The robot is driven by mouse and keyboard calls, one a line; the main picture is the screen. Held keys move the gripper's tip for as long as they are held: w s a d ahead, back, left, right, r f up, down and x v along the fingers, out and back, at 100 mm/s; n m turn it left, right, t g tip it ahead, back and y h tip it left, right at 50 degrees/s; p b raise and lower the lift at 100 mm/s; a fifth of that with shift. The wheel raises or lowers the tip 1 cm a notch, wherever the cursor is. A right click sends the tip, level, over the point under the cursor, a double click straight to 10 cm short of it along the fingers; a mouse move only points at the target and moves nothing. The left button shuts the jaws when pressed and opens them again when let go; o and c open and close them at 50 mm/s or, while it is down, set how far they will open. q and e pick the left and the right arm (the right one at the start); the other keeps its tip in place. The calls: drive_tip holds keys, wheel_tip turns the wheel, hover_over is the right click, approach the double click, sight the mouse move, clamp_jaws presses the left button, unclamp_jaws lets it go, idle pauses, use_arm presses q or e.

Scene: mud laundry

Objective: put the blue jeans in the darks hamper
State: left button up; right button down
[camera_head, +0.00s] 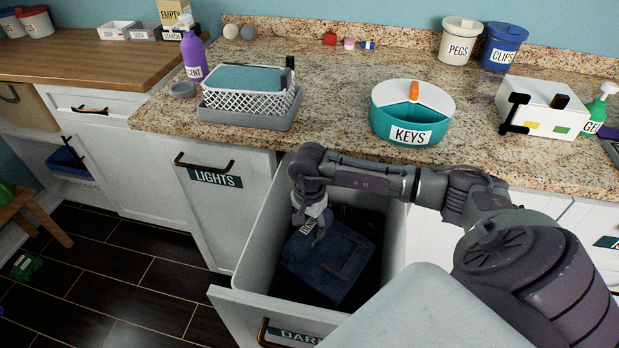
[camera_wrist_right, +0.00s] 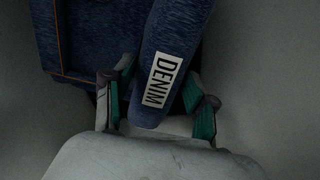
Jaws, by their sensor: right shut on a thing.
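The blue jeans (camera_head: 330,258), folded dark denim, are inside the pulled-out darks hamper (camera_head: 252,250), whose front carries a partly cut-off "DAR" label. My right gripper (camera_head: 318,228) reaches down into the hamper from above and is shut on the jeans near a white tag. In the right wrist view the jeans (camera_wrist_right: 178,45) show a "DENIM" tag between the two green-padded fingers of the gripper (camera_wrist_right: 157,105). I cannot tell whether the jeans rest on the hamper's bottom. My left gripper is not in view.
The closed "LIGHTS" front (camera_head: 215,205) is left of the hamper. On the granite counter (camera_head: 330,140) behind it stand a teal "KEYS" bowl (camera_head: 385,122), a white basket (camera_head: 245,100) and a white box (camera_head: 545,105).

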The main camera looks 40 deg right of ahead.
drive_tip(key=shift+f, duration=1.9)
drive_tip(key=shift+f, duration=0.15)
drive_tip(key=shift+c, duration=1.7)
unclamp_jaws()
drive_tip(key=shift+r, duration=0.2)
wheel_tip(320, 180, up, 12)
